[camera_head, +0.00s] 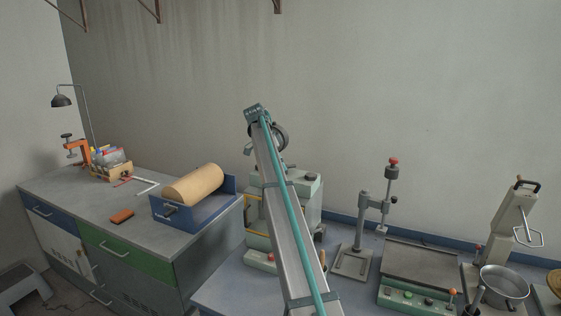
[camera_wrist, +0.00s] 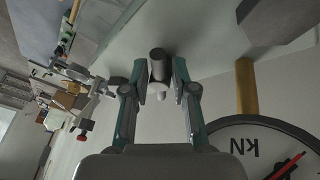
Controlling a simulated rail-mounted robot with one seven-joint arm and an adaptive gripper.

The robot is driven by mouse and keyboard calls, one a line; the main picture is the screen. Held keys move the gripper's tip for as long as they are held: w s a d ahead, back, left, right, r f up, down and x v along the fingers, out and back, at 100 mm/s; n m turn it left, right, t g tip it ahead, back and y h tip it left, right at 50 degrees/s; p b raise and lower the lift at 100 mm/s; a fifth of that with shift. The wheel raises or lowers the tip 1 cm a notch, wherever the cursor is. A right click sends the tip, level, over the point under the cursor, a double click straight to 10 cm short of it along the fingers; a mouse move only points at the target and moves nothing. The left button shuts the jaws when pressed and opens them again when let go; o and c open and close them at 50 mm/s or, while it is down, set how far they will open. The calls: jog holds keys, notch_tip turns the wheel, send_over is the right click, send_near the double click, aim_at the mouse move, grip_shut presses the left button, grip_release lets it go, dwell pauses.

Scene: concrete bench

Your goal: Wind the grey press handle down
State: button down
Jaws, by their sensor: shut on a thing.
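In the wrist view the two teal fingers of my gripper (camera_wrist: 160,88) are closed on a dark grey cylindrical grip (camera_wrist: 158,62), which I take to be the press handle. A small pale tip shows between the fingers below it. A round dial marked kN (camera_wrist: 262,150) with a red needle is close at the lower right. In the head view a pale green machine (camera_head: 304,198) stands behind my arm, likely the press. My arm hides much of it, and my fingers and the handle cannot be made out there.
A yellow post (camera_wrist: 246,88) rises beside the dial. In the head view a stand with a red knob (camera_head: 393,161), a flat-plated machine (camera_head: 415,272) and a lever device with a pan (camera_head: 503,284) are to the right. A roll in a blue tray (camera_head: 226,187) is on the left cabinet.

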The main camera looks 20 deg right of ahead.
jog(key=shift+w+r+m+g+p, duration=0.15)
jog(key=shift+m+g+p, duration=0.15)
jog(key=shift+m+p, duration=0.55)
jog(key=shift+f+p, duration=0.2)
jog(key=shift+p, duration=0.25)
jog(key=c, duration=0.9)
grip_release()
jog(key=shift+f+n+b, duration=0.15)
jog(key=shift+n+b, duration=0.2)
jog(key=shift+b, duration=0.55)
